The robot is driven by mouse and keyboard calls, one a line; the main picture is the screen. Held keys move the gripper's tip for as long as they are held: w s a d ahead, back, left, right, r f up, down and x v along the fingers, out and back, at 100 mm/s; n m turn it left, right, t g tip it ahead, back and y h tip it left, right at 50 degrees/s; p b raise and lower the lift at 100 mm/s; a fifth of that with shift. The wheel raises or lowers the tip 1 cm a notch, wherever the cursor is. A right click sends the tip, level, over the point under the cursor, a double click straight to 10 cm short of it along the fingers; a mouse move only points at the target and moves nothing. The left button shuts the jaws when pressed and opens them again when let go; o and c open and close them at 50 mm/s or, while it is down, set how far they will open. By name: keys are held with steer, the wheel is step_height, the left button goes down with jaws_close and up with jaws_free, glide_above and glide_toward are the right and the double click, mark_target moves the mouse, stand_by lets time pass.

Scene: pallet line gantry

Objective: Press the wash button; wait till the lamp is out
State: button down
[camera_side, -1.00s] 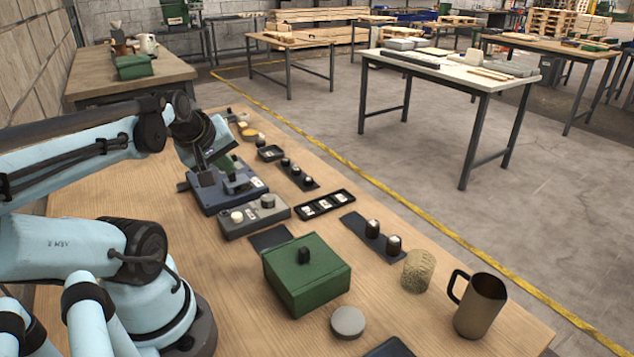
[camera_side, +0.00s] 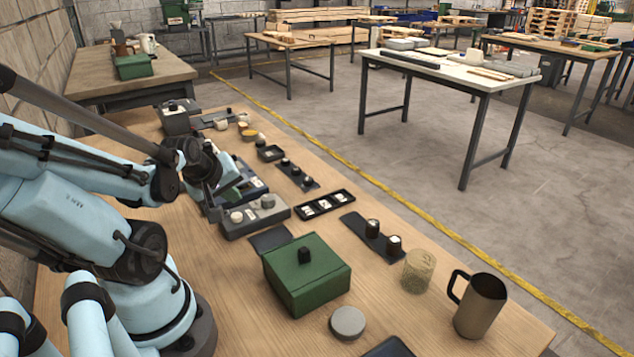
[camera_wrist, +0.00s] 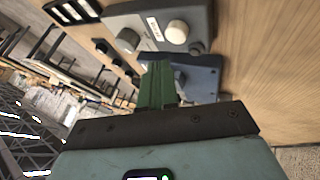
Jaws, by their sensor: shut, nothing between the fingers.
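A grey control box (camera_side: 254,222) on the wooden bench carries a cream round cap (camera_side: 236,217) and a grey round cap (camera_side: 268,202). In the wrist view, the box (camera_wrist: 152,10) shows the cream cap (camera_wrist: 177,32), the grey cap (camera_wrist: 128,40) and a white label between them. I cannot tell which cap is the wash button and which the lamp; neither visibly glows. My gripper (camera_wrist: 157,84) has green fingers, shut and empty, pointing towards the box and a blue device. In the side view, its fingertips are partly hidden behind my wrist, just behind the box.
The blue device (camera_wrist: 205,78) sits beside the box.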

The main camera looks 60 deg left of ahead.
mark_target(235, 216)
steer(key=shift+f, duration=0.75)
stand_by(1.7)
steer(key=shift+f, duration=0.45)
steer(key=shift+f, duration=0.45)
stand_by(0.8)
steer(key=shift+r, duration=0.9)
steer(key=shift+r, duration=2.5)
